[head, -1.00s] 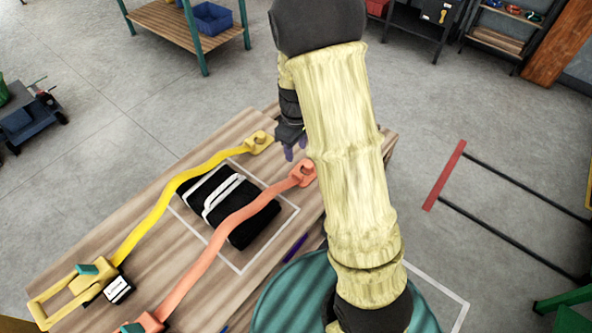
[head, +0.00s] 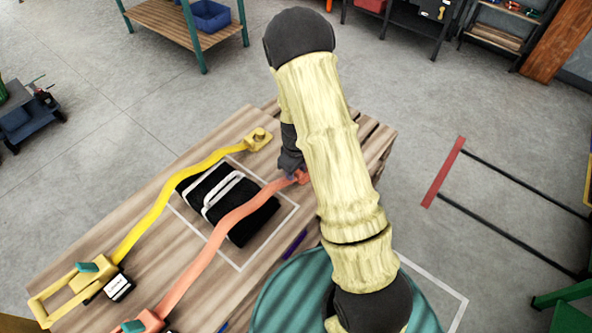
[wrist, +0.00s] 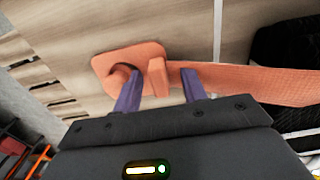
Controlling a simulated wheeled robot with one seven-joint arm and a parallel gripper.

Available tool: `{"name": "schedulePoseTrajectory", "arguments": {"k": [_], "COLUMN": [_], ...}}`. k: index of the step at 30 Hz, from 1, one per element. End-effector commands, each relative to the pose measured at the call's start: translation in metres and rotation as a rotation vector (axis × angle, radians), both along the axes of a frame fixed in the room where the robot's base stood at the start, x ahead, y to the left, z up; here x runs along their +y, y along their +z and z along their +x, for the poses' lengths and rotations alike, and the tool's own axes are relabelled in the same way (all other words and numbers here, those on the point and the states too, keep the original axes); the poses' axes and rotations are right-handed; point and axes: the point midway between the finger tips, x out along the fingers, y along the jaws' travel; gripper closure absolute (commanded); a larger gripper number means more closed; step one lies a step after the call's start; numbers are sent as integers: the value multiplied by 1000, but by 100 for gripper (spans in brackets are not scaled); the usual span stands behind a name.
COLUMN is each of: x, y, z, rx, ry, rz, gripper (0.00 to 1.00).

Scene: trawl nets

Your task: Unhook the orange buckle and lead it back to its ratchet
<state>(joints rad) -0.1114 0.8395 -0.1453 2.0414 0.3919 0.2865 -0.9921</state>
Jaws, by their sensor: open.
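The orange buckle (wrist: 157,78) sits at an orange anchor plate (wrist: 108,66) on the wooden table, at the far end of the orange strap (head: 222,230). My gripper (wrist: 160,85) is open, its two purple fingers standing on either side of the buckle in the wrist view. Whether the fingers touch it cannot be told. In the head view my gripper (head: 293,170) partly covers the buckle. The orange strap runs over a black bundle down to its ratchet (head: 145,322) at the near left, cut by the picture's lower edge.
A yellow strap (head: 165,195) runs alongside, from a yellow anchor (head: 257,139) to a yellow ratchet (head: 90,275). The black bundle (head: 250,220) with a white handle lies inside a white outline. A purple pen-like item (head: 295,243) lies right of it.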

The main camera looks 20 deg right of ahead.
Motion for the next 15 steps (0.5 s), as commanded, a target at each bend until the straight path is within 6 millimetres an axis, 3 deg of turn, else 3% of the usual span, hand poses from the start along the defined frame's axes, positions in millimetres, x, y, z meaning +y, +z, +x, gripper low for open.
{"name": "schedulePoseTrajectory", "arguments": {"k": [5, 11, 15], "x": [-1, -1, -1], "y": [0, 0, 0], "z": [0, 0, 0], "rx": [0, 0, 0], "ry": [-1, -1, -1], "rz": [0, 0, 0], "gripper": [60, 99, 100]}}
